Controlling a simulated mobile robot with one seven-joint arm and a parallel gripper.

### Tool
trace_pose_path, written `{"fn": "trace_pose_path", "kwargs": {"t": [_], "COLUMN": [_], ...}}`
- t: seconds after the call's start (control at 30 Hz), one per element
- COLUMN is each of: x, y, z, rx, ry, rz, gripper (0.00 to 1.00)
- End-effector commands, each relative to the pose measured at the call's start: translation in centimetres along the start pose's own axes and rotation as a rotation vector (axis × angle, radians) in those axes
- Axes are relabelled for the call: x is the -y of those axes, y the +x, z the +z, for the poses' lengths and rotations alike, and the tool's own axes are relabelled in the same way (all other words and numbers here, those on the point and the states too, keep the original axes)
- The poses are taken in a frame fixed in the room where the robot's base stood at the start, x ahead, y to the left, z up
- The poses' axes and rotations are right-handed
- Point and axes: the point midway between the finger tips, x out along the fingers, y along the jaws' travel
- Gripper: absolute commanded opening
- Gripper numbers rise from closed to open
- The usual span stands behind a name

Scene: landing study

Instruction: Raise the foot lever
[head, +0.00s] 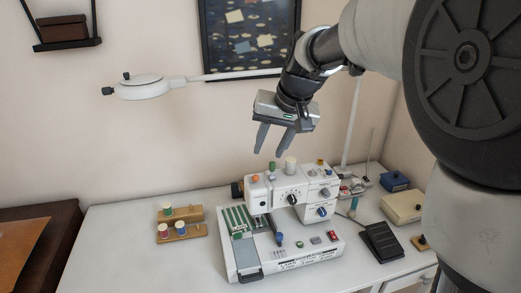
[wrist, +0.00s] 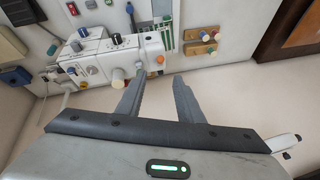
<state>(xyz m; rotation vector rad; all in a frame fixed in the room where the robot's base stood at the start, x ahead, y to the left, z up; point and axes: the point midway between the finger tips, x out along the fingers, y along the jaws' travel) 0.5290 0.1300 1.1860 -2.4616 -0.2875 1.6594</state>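A white sewing machine (head: 290,188) with several knobs and dials stands on a white base on the table. It also shows in the wrist view (wrist: 122,55), seen from above. A blue-tipped lever (head: 279,239) stands at the front of the base below the head, and its tip also shows in the wrist view (wrist: 130,8). I cannot tell for sure which part is the foot lever. My gripper (head: 269,153) is open and empty, above and behind the machine, apart from it. Its two fingers also show spread in the wrist view (wrist: 159,77).
Wooden racks with coloured spools (head: 181,230) stand left of the machine. A black pedal (head: 381,241) and a cream box (head: 402,206) lie to the right. A white lamp (head: 145,87) reaches across behind. The table's left part (head: 115,240) is clear.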

Motion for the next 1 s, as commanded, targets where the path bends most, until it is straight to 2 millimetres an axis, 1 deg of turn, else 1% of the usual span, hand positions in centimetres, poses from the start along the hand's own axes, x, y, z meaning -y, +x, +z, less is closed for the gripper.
{"fn": "trace_pose_path", "kwargs": {"t": [0.03,0.1,0.4,0.5,0.6,0.7,0.83,1.0], "x": [0.0,0.0,-0.1,-0.1,0.0,0.0,0.0,0.0], "y": [1.4,3.0,9.5,11.2,12.6,13.4,13.9,13.9], "z": [0.2,0.2,0.2,0.2,0.1,0.1,0.1,0.1], "rx": [0.006,0.006,0.004,0.004,0.003,0.001,0.001,0.000], "ry": [-0.001,-0.002,-0.002,-0.001,-0.001,-0.002,-0.001,-0.002], "rz": [0.001,0.002,0.002,0.002,0.001,0.001,0.000,0.000], "gripper": [0.34,0.34,0.34,0.34,0.34,0.34,0.34,0.34]}}
